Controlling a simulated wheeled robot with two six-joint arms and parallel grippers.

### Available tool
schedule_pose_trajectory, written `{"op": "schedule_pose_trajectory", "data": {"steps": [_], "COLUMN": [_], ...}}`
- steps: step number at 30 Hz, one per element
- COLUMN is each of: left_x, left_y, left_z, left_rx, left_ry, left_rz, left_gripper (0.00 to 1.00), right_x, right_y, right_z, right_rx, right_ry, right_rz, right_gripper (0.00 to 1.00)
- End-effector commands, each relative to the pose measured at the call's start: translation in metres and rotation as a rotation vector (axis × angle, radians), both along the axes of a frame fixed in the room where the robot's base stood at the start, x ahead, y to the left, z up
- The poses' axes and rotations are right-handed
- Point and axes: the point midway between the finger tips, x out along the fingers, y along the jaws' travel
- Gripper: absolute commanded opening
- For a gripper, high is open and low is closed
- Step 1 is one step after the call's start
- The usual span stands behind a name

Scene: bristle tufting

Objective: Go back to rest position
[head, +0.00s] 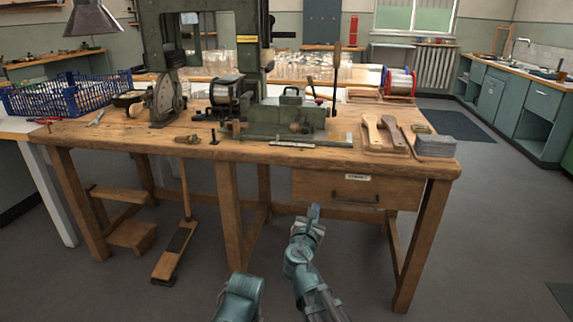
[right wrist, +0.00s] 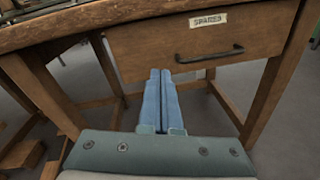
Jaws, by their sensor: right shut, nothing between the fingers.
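My right gripper (head: 314,212) is low in front of the wooden workbench (head: 190,148), below the level of its top. In the right wrist view its two blue fingers (right wrist: 160,76) lie together, shut, with nothing between them. They point towards the bench's drawer (right wrist: 150,50), and appear apart from it. My left gripper is not in view.
The drawer (head: 345,190) is closed, with a dark handle and a label. A pedal (head: 172,255) stands on the floor at left. Open floor lies right.

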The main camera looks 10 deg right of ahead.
Motion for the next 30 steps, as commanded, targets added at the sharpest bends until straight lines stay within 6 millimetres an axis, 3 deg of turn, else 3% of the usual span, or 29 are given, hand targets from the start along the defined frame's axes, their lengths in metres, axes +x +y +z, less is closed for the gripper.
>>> {"op": "schedule_pose_trajectory", "data": {"steps": [3,7,12,16,23,24,30], "left_x": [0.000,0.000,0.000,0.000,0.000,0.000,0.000], "left_y": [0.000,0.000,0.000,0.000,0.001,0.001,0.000], "left_z": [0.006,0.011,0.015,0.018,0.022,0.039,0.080], "left_rx": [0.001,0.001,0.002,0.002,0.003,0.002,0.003], "left_ry": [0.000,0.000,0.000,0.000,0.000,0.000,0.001], "left_rz": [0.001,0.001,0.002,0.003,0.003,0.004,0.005], "left_gripper": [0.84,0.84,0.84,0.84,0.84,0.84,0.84], "right_x": [-0.030,-0.078,-0.150,-0.199,-0.278,-0.275,-0.273], "right_y": [-0.014,-0.012,0.019,0.049,0.099,0.098,0.097], "right_z": [-0.031,-0.086,-0.145,-0.168,-0.181,-0.164,-0.123], "right_rx": [0.423,0.924,1.378,1.555,1.659,1.660,1.662], "right_ry": [-0.008,0.001,0.037,0.068,0.122,0.117,0.115], "right_rz": [-0.186,-0.486,-0.924,-1.224,-1.702,-1.695,-1.688], "right_gripper": [0.00,0.00,0.00,0.00,0.00,0.00,0.00]}}
